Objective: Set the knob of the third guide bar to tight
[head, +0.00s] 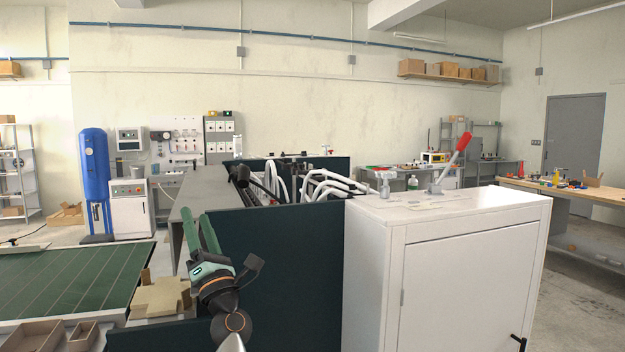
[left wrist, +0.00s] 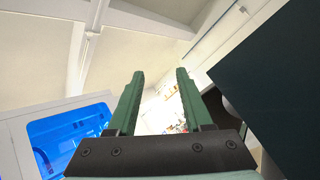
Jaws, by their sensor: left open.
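My left gripper (head: 203,239) stands in front of the dark panel of the machine (head: 290,270) in the head view, with its two green fingers pointing up. In the left wrist view the fingers (left wrist: 160,100) are apart with nothing between them. White curved bars (head: 325,183) and dark rods (head: 258,183) show above the panel, beyond my gripper and to its right. I cannot tell which is the third guide bar, and no knob setting can be read. My right gripper is not in view.
A white cabinet (head: 470,265) with a red-handled lever (head: 455,157) stands at the right. A green mat table (head: 75,280) and open cardboard boxes (head: 35,338) are at the lower left. A blue tank (head: 95,180) stands farther back. The dark panel edge rises close beside my left gripper.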

